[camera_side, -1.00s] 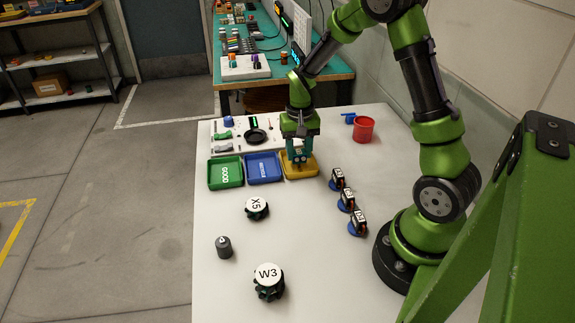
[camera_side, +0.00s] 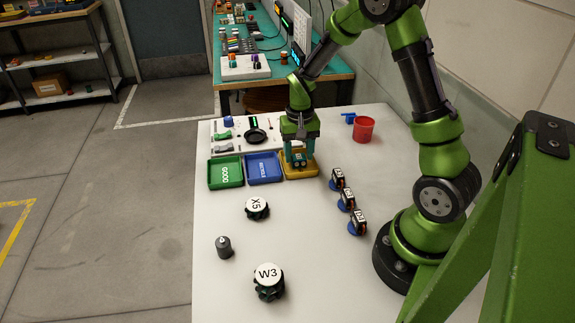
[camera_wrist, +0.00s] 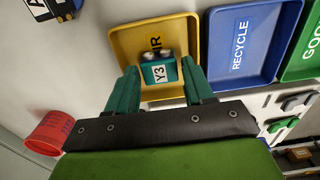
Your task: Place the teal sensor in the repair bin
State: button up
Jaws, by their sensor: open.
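The teal sensor (camera_wrist: 158,72), labelled Y3, lies in the yellow bin (camera_wrist: 126,46), whose lettering is partly hidden and ends in "IR". My gripper (camera_wrist: 159,67) is open, with its two teal fingers apart on either side of the sensor. In the side view my gripper (camera_side: 298,153) is low over the yellow bin (camera_side: 312,168), and its fingers partly hide the sensor (camera_side: 298,160). I cannot tell whether a finger still touches the sensor.
The blue RECYCLE bin (camera_side: 263,179) and green GOOD bin (camera_side: 226,183) stand left of the yellow bin. A red cup (camera_side: 364,130) is behind right. Several servos stand right of the bins. Round parts X5 (camera_side: 257,204) and W3 (camera_side: 268,274) and a grey cylinder (camera_side: 224,246) are in front.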

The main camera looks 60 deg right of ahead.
aim_at(299, 156)
notch_tip(299, 156, up, 10)
jog(key=s+a+r+n+t+y, duration=0.1)
jog(key=s+a+r+n+t, duration=0.1)
jog(key=s+a+r, duration=0.4)
jog(key=s+a+r+n+t+y, duration=0.1)
jog(key=s+a+r+n+t, duration=0.2)
jog(key=a, duration=0.7)
jog(key=s+r+t, duration=0.2)
jog(key=s+r, duration=0.1)
jog(key=shift+s, duration=0.3)
